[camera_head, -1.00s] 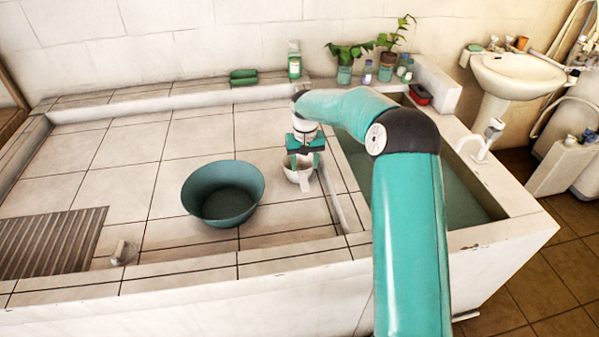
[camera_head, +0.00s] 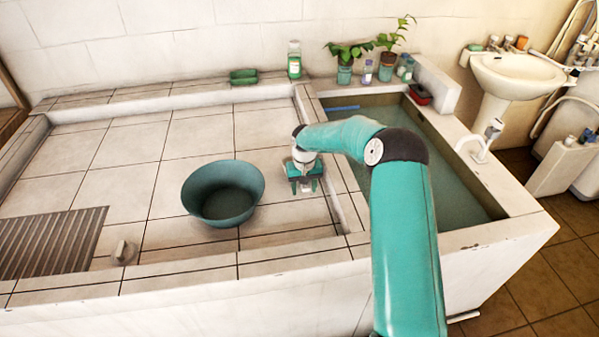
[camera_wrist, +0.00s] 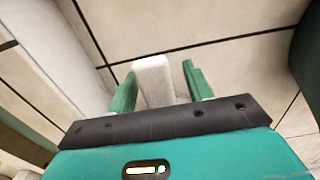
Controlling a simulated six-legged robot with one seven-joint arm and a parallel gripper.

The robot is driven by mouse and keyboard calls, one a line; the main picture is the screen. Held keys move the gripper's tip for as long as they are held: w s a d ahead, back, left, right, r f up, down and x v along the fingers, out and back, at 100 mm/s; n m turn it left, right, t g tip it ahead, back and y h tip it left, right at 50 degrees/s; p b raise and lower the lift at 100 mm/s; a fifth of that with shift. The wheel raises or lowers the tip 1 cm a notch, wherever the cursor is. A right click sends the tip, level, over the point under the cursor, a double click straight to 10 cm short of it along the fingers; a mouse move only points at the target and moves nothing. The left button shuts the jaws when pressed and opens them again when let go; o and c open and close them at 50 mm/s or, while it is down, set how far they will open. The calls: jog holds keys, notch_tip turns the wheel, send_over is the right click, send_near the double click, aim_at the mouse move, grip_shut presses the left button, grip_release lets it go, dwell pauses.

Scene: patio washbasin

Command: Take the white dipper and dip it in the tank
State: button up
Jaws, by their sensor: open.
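My gripper (camera_head: 305,187) is open and points down just right of the green basin, low over the tiles. In the wrist view, the white handle of the dipper (camera_wrist: 153,80) stands between the two green fingers (camera_wrist: 157,85), with a gap to the right finger. I cannot tell whether the left finger touches it.
The green basin (camera_head: 224,208) stands empty close to the left of my gripper. A low raised edge (camera_head: 345,205) separates the tiled floor from the tank. Potted plants (camera_head: 386,62) and bottles (camera_head: 294,60) line the back ledge. The tiles to the left are largely clear.

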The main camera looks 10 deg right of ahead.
jog(key=shift+c, duration=0.4)
grip_shut()
jog(key=shift+r, duration=0.15)
jog(key=shift+r, duration=0.6)
jog(key=s+d+r, duration=0.3)
jog(key=d+r, duration=0.2)
jog(key=d, duration=0.1)
jog(key=s+d+r, duration=0.2)
jog(key=d+r, duration=0.4)
jog(key=shift+s+d+r, duration=0.25)
jog(key=shift+s+d, duration=0.15)
